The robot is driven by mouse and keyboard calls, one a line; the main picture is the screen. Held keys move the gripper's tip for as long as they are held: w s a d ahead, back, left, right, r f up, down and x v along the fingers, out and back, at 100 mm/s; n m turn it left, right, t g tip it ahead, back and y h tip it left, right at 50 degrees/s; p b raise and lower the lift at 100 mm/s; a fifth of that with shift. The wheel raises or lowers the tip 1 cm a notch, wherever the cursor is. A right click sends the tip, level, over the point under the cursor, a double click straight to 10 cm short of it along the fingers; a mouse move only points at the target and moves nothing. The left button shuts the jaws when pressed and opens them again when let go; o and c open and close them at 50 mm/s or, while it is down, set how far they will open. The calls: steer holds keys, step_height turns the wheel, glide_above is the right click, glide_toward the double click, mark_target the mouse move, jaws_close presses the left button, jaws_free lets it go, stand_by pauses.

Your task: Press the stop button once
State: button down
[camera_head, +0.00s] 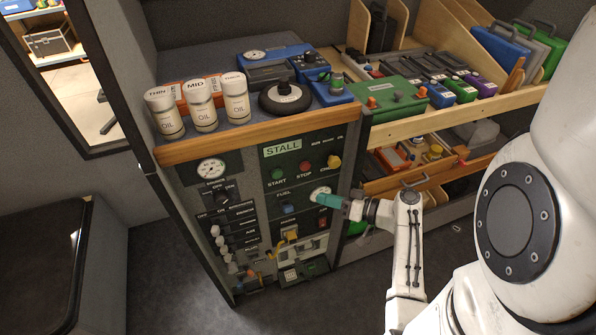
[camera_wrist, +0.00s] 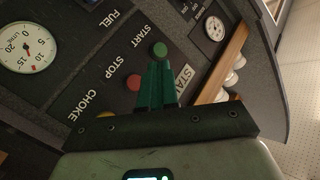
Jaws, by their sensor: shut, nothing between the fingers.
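The red stop button (camera_head: 305,167) sits on the dark panel between a green start button (camera_head: 277,174) and a yellow choke knob (camera_head: 334,162). In the wrist view the stop button (camera_wrist: 133,83) shows just left of my fingers, partly covered by them. The start button (camera_wrist: 159,48) shows just beyond the fingertips. My gripper (camera_head: 319,198) has teal fingers, shut and empty, and appears below and right of the stop button in the head view, in front of the fuel gauge. The wrist view shows the shut fingers (camera_wrist: 158,68) too. I see no contact with the stop button.
The wooden ledge (camera_head: 260,130) juts above the panel, with oil cans (camera_head: 200,103) on top. The fuel gauge (camera_wrist: 27,48) is at the left in the wrist view. Switches and levers lie lower on the panel.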

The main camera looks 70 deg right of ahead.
mark_target(305, 166)
stand_by(0.3)
steer(key=w+d+b, duration=0.2)
steer(key=w+d, duration=0.3)
steer(key=d, duration=0.1)
steer(key=shift+w+d, duration=0.35)
steer(key=shift+b, duration=0.4)
stand_by(1.7)
steer(key=shift+w+d, duration=0.3)
steer(key=shift+d, duration=0.05)
steer(key=shift+w+d+b, duration=0.25)
steer(key=shift+d+b, duration=0.05)
steer(key=shift+b, duration=0.25)
stand_by(0.5)
stand_by(0.3)
steer(key=shift+s+a, duration=0.55)
steer(key=shift+a, duration=0.1)
